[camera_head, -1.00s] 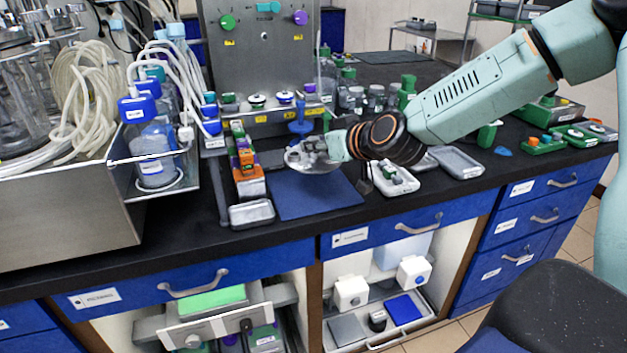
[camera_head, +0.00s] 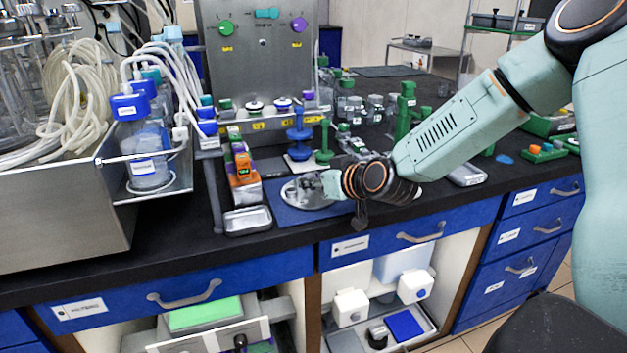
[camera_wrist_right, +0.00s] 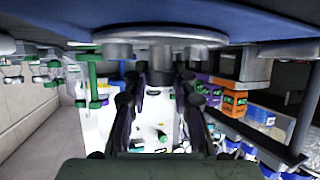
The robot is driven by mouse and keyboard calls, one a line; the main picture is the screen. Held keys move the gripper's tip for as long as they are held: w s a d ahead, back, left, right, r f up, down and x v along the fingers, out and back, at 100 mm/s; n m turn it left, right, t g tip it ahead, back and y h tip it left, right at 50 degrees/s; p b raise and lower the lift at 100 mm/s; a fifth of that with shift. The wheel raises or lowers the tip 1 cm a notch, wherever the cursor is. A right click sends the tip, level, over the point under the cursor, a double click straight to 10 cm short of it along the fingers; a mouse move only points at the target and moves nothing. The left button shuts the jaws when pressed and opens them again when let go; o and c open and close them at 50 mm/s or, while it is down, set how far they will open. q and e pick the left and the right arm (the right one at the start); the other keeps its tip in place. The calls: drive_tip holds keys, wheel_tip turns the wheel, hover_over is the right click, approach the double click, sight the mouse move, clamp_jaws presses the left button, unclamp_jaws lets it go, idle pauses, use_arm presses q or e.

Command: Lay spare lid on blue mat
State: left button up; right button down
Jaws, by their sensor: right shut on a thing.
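The spare lid (camera_head: 303,196) is a round grey metal disc, roughly level over the blue mat (camera_head: 285,215) on the black bench. My right gripper (camera_head: 328,183) is at the lid's right side in the head view. In the right wrist view, which looks upside down, the lid (camera_wrist_right: 160,37) lies flat just against or very near the blue mat (camera_wrist_right: 270,18). There my right gripper (camera_wrist_right: 163,78) is shut on the lid's central knob. I cannot tell whether the lid touches the mat. My left gripper is not in view.
A small metal tray (camera_head: 248,220) stands close to the mat's left edge. Orange and purple boxes (camera_head: 243,172) stand behind it. A blue stand (camera_head: 299,140) and a green stand (camera_head: 325,143) are behind the mat. A grey tray (camera_head: 468,174) lies right of my arm.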

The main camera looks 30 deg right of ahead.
drive_tip(key=shift+d, duration=0.1)
drive_tip(key=c, duration=1.4)
unclamp_jaws()
drive_tip(key=shift+f, duration=0.15)
drive_tip(key=shift+c, duration=0.2)
drive_tip(key=o, duration=0.3)
drive_tip(key=shift+w, duration=0.15)
drive_tip(key=shift+o, duration=0.2)
